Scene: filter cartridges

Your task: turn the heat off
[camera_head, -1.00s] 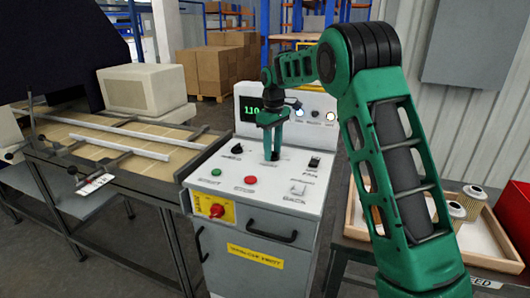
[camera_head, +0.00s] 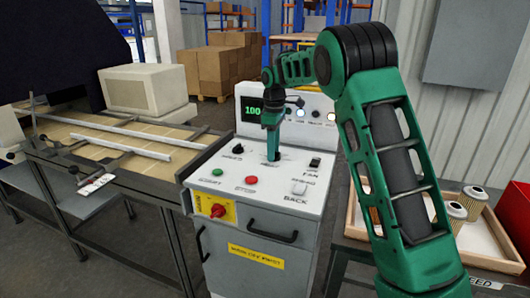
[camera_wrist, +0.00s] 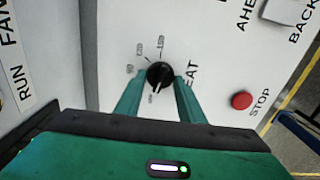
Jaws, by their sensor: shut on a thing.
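The black round heat knob (camera_wrist: 160,75) sits on the white panel top, with small dial marks around it that are hard to read. The partly covered label beside it ends in "EAT". My gripper (camera_wrist: 158,88) is shut on the knob, one green finger on each side. In the head view my gripper (camera_head: 272,150) points straight down at the panel and hides most of the knob. The green-digit display (camera_head: 252,109) on the console's upright back seems to read 100.
Around the knob are a black selector (camera_head: 238,149), a green button (camera_head: 217,172), a red stop button (camera_head: 251,180), a fan switch (camera_head: 315,162) and a white square button (camera_head: 299,188). A red switch (camera_head: 217,210) is on the front. A cartridge tray (camera_head: 490,252) stands right.

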